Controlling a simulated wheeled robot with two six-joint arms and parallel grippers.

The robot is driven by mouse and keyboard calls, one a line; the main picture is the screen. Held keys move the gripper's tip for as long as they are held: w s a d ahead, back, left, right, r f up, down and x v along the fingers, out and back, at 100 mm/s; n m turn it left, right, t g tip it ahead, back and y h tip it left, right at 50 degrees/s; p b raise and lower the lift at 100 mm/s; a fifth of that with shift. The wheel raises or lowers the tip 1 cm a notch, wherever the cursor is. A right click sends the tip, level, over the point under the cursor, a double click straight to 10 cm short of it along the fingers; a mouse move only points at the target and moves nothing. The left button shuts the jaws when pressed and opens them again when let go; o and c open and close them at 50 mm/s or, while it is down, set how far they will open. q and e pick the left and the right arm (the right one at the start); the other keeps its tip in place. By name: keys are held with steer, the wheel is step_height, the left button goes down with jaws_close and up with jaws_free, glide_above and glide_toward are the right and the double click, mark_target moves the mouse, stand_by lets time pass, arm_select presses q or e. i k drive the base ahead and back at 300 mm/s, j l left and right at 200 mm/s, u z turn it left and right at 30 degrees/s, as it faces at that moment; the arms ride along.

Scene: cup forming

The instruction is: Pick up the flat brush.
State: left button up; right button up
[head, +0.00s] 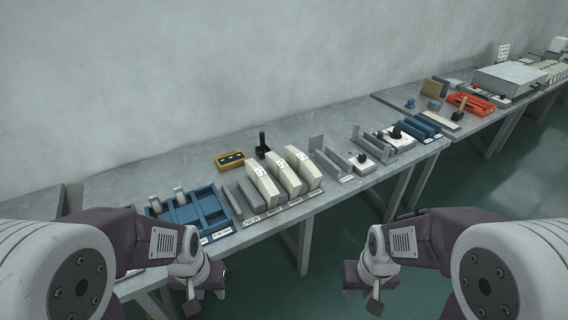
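I cannot pick out the flat brush with certainty. A small tool with a tan handle and dark base (459,109) stands by the orange tray on the far right table; it may be a brush, but it is too small to tell. My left gripper (203,294) hangs low in front of the near table's left part, below the blue tray. My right gripper (362,290) hangs over the green floor, right of the near table's legs. Both are far from that tool. Their fingertips are small and seen at an angle, so their opening is unclear. I see nothing held in either.
The near table (140,165) carries a blue compartment tray (208,205), white labelled blocks (281,177), a yellow box (231,160), a dark upright tool (263,143) and grey holders (330,160). The orange tray (478,103) and a grey box (510,78) are farther right. Floor at right is clear.

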mark_target(459, 112)
steer(key=z, duration=1.3)
